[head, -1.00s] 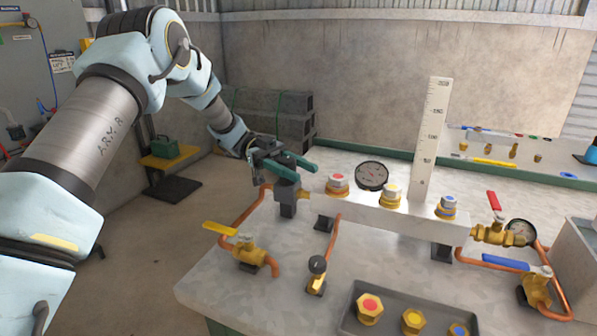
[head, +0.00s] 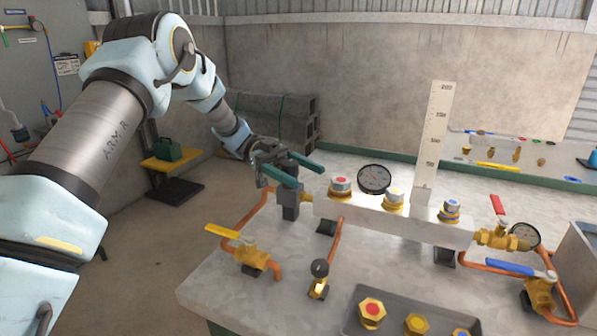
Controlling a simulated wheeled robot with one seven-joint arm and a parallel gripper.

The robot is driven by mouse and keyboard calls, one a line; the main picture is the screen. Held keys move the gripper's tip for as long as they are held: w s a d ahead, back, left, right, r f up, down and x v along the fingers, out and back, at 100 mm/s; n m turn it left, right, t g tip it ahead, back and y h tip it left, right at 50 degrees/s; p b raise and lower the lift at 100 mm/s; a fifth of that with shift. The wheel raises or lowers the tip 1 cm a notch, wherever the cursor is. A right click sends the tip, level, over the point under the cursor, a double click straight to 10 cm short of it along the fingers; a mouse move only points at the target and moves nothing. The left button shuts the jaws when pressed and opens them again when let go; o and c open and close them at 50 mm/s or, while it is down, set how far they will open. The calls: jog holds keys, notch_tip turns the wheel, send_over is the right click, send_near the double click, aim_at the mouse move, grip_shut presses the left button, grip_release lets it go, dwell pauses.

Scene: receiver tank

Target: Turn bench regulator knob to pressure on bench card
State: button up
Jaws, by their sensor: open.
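A dark grey regulator body (head: 289,208) stands at the left end of the pale manifold block on the bench. My gripper (head: 309,177) is over it, with its two teal fingers apart and pointing right. The regulator's knob is not clearly visible behind the fingers and gripper body, and I cannot tell whether the fingers touch it. A round dial gauge (head: 374,179) is behind the manifold; its reading is too small to make out. A second gauge (head: 525,236) is at the manifold's right end. I cannot pick out a readable bench card.
The manifold (head: 340,212) carries capped brass fittings and a tall white scale (head: 436,135). A yellow-handled valve (head: 248,252) and copper pipes are left and in front. A grey tray (head: 390,308) holds several brass fittings. Red- and blue-handled valves are at right.

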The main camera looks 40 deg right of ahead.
jog(key=w, duration=1.1)
jog(key=shift+a+b, duration=0.3)
jog(key=shift+a, duration=0.15)
jog(key=shift+s, duration=0.1)
